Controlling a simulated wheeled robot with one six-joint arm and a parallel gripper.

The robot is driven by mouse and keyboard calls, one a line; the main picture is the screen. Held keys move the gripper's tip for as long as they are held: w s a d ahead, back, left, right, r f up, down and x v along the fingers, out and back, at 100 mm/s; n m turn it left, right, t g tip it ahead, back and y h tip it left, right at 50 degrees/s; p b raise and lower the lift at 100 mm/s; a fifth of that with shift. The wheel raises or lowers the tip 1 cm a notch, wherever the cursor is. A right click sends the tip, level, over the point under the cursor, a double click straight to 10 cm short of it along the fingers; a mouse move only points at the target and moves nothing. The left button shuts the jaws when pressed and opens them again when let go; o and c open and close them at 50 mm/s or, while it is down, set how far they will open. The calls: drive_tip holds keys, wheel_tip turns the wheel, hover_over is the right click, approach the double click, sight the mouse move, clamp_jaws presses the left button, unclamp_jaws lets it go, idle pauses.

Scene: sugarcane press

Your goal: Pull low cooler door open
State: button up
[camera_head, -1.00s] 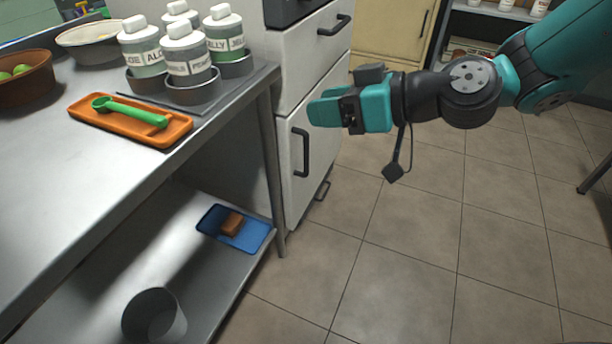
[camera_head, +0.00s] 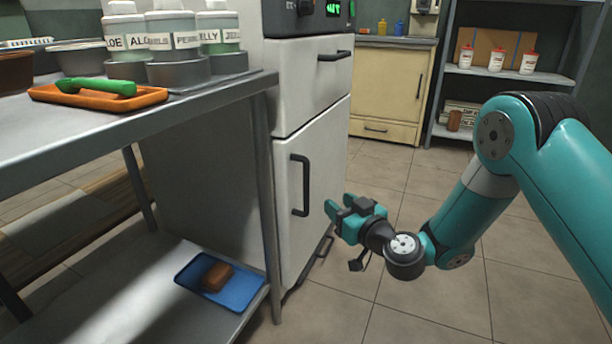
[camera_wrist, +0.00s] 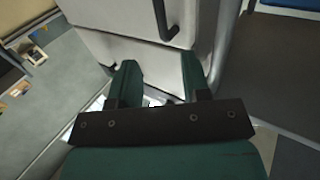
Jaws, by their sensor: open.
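The white cooler (camera_head: 318,150) stands beside the steel table, with an upper drawer front and a closed lower door (camera_head: 325,160). The lower door has a dark upright handle (camera_head: 300,185). My gripper (camera_head: 338,206) is open and empty, in front of the door and to the right of this handle, apart from it. In the wrist view, my gripper's two teal fingers (camera_wrist: 160,75) are spread towards white panels (camera_wrist: 125,50). A dark handle (camera_wrist: 165,20) shows above them, not between them; which handle it is, I cannot tell.
The steel table (camera_head: 90,120) stands at the left, with an orange tray (camera_head: 150,97) and several bottles on top. A blue tray (camera_head: 245,290) with a brown block (camera_head: 216,277) lies on its lower shelf. Tiled floor is clear at the right.

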sight(308, 179)
drive_tip(key=x, duration=1.3)
drive_tip(key=shift+a+f, duration=0.1)
drive_tip(key=shift+w+a, duration=0.4)
drive_tip(key=shift+w, duration=0.15)
drive_tip(key=shift+c, duration=0.3)
clamp_jaws()
